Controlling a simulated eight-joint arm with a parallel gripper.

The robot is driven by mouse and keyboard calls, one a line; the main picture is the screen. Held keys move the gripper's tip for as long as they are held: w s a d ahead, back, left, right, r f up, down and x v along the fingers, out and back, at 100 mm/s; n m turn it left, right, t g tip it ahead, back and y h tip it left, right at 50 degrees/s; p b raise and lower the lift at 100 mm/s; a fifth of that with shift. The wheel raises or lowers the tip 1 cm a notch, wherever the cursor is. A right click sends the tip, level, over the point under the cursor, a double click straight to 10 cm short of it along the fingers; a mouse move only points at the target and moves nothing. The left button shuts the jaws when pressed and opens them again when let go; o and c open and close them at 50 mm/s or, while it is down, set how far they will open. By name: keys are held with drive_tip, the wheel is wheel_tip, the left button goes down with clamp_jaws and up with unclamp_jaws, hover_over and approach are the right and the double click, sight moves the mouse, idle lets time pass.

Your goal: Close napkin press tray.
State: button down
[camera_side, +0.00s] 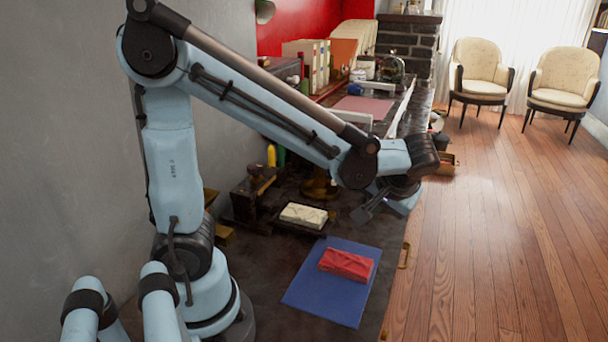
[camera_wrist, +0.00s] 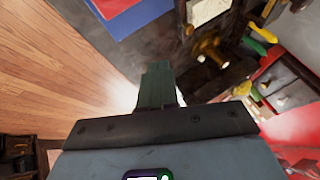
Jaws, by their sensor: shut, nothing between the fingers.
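The dark napkin press (camera_side: 247,193) stands by the wall in the side view. Its tray (camera_side: 296,230) is out in front of it, toward the right, with a folded cream napkin (camera_side: 303,215) on it. In the wrist view the cream napkin (camera_wrist: 204,10) shows at the top edge, partly cut off. My gripper (camera_side: 360,214) is to the right of the tray, apart from it, above the dark table. In the wrist view my gripper (camera_wrist: 158,70) has its fingers together and holds nothing.
A blue mat (camera_side: 310,292) with a folded red cloth (camera_side: 346,264) lies in front of the tray. A brass object (camera_side: 318,187) stands behind the tray, with yellow and green bottles (camera_side: 271,155) farther back. The table's right edge has a brass handle (camera_side: 404,256).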

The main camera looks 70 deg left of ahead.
drive_tip(key=x, duration=0.9)
drive_tip(key=shift+w+a+f, duration=0.1)
drive_tip(key=shift+a+f, duration=0.1)
drive_tip(key=shift+a, duration=0.1)
drive_tip(key=a, duration=0.1)
drive_tip(key=s+a, duration=0.1)
drive_tip(key=shift+s+a+f, duration=0.2)
drive_tip(key=shift+s+a, duration=0.05)
drive_tip(key=shift+a, duration=0.15)
drive_tip(key=shift+s+a, duration=0.25)
drive_tip(key=shift+a, duration=0.2)
drive_tip(key=shift+s+a, duration=0.1)
drive_tip(key=s+a, duration=0.9)
drive_tip(key=shift+s+a, duration=0.15)
drive_tip(key=shift+s, duration=0.05)
